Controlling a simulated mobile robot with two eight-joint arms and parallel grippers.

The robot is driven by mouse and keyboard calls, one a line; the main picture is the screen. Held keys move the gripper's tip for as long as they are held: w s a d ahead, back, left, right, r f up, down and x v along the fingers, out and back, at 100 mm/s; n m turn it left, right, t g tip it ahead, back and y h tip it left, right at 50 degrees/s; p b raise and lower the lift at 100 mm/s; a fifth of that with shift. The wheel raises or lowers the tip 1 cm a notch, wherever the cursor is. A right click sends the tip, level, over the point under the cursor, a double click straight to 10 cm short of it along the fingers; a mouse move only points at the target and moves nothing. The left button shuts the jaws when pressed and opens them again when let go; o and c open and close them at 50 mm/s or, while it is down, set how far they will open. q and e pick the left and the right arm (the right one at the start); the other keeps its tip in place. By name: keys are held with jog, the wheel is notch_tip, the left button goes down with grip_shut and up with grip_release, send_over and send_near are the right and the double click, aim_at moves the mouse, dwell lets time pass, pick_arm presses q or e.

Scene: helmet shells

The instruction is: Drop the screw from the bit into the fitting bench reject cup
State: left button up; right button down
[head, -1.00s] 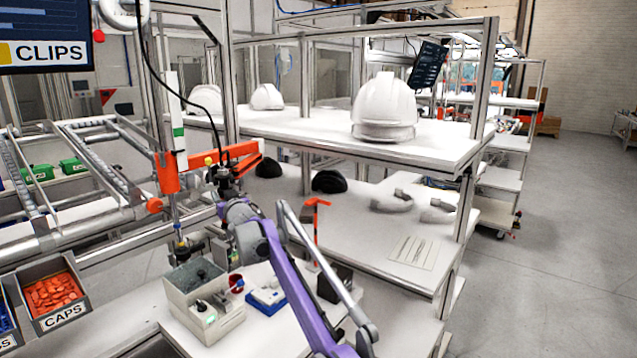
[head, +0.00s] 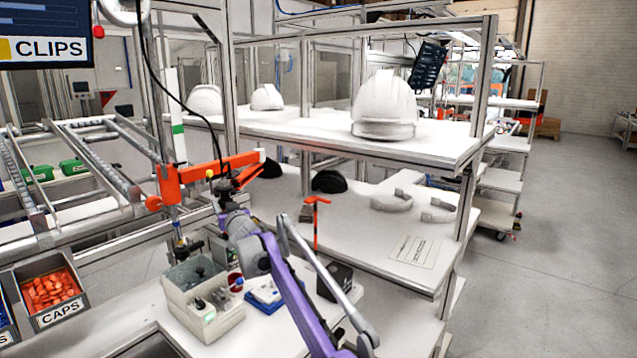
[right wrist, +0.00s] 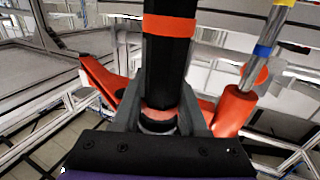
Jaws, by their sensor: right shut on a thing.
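My right gripper (head: 231,208) is shut on the black screwdriver (head: 224,189), which hangs from an orange support arm (head: 207,171). In the right wrist view the black driver body (right wrist: 169,62), with an orange band, stands between my gripper's fingers (right wrist: 160,110). A small red cup (head: 235,279), apparently the reject cup, stands on the bench just right of a grey-beige box, below the driver. My wrist hides the driver's lower end. The bit and any screw on it cannot be made out. My left gripper is not in view.
The grey-beige box (head: 203,305) stands left of the cup, a blue-and-white device (head: 264,294) to its right. A dark block (head: 335,281) and an orange-red T-shaped stand (head: 316,222) are further right. A bin of orange caps (head: 50,292) is at left.

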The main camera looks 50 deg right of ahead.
jog(key=shift+f+b, duration=0.65)
jog(key=shift+f, duration=1.45)
jog(key=shift+f+b, duration=0.3)
jog(key=shift+f, duration=1.2)
dwell(0.8)
notch_tip(320, 180, up, 6)
jog(key=p, duration=0.2)
dwell(0.7)
